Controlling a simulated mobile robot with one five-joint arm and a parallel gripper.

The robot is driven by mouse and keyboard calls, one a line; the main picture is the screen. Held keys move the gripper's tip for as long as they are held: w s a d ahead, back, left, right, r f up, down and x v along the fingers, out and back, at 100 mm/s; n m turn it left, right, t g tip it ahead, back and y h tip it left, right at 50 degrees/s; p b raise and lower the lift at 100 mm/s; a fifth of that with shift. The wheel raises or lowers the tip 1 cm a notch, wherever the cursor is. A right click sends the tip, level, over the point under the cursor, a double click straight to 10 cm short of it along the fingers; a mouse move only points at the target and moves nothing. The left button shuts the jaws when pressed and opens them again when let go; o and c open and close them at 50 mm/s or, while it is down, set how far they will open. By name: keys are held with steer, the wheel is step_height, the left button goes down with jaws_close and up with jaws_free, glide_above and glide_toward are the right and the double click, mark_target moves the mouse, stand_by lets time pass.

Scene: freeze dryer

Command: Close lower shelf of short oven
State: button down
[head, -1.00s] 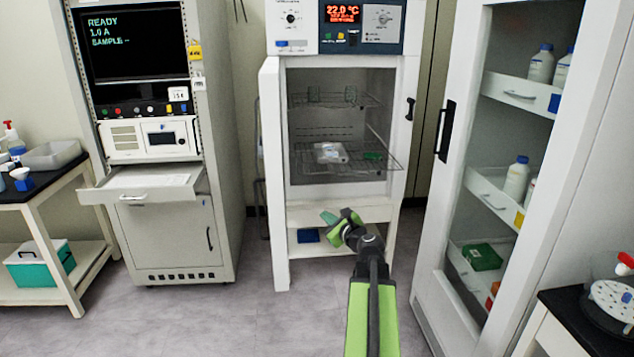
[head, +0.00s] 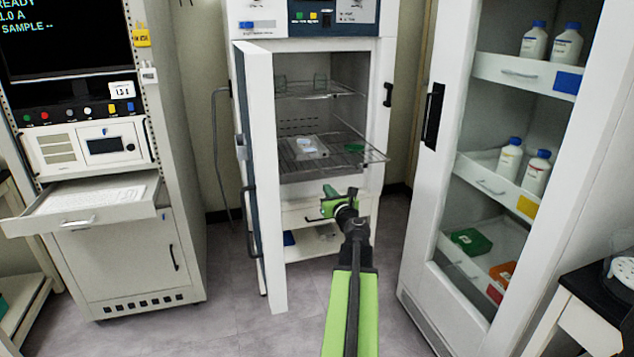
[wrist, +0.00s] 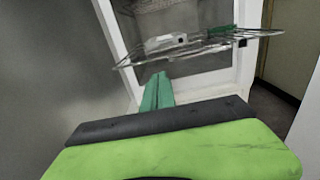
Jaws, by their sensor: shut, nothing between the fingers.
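The short oven (head: 379,70) stands ahead with its door (head: 262,180) open on the left. Its lower wire shelf (head: 338,161) is slid out past the front opening. A grey-white item (head: 306,147) and a green item (head: 354,148) lie on it. The upper wire shelf (head: 315,89) sits inside. My gripper (head: 327,203) is shut and empty, in front of the oven and below the lower shelf in the picture. In the wrist view, my gripper's green fingers (wrist: 157,90) point toward the lower shelf (wrist: 215,48); I see no contact.
A tall white cabinet (head: 421,215) with bottles and boxes stands close on the right. On the left, an instrument rack (head: 110,250) has a drawer (head: 95,205) pulled out. A dark table (head: 590,300) is at the lower right. Grey floor is free between rack and oven.

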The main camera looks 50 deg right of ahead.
mark_target(314, 170)
steer(key=x, duration=1.3)
steer(key=shift+w, duration=0.2)
